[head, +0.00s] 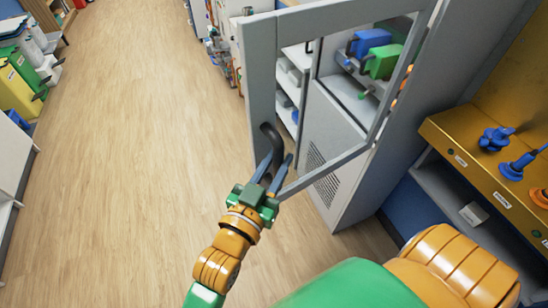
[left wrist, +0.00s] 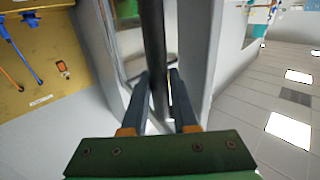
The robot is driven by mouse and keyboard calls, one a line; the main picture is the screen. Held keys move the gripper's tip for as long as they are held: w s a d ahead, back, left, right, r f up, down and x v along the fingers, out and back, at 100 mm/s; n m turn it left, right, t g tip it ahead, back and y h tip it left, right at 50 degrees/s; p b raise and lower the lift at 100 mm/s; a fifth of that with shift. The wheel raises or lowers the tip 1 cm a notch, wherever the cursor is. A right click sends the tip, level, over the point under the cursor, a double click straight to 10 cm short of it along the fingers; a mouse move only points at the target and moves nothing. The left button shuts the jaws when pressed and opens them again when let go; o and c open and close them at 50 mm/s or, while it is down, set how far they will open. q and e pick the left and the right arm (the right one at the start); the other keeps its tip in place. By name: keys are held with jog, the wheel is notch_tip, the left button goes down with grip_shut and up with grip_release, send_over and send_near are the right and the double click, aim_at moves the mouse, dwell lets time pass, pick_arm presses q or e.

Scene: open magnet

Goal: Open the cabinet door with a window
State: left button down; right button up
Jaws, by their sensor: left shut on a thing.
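The grey cabinet door (head: 262,70) with a window stands in the middle of the head view, swung out at an angle from the grey cabinet (head: 405,160). Shelves and a vented panel show through its window. A dark curved handle (head: 268,133) is on the door's left, lower side. My left gripper (head: 271,168) is at this handle, shut on it. In the left wrist view the dark handle bar (left wrist: 153,50) runs between the two fingers (left wrist: 160,88). My right gripper is out of view.
Blue and green items (head: 372,48) sit inside the cabinet. A yellow-topped bench (head: 470,135) with blue fittings stands at the right. Wooden floor (head: 120,150) at the left is open. More shelving lines the far left edge.

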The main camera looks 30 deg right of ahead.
pick_arm(q)
jog(key=c, duration=0.7)
grip_release()
jog(key=shift+d, duration=0.1)
jog(key=shift+c, duration=0.2)
jog(key=shift+o, duration=0.3)
jog(key=shift+d, duration=0.15)
jog(key=b+v, duration=0.1)
jog(key=v, duration=0.5)
jog(key=shift+s+f+b, duration=0.15)
jog(key=shift+s+b, duration=0.05)
jog(key=shift+b, duration=0.2)
jog(key=shift+s+a, duration=0.25)
jog(key=shift+a, duration=0.2)
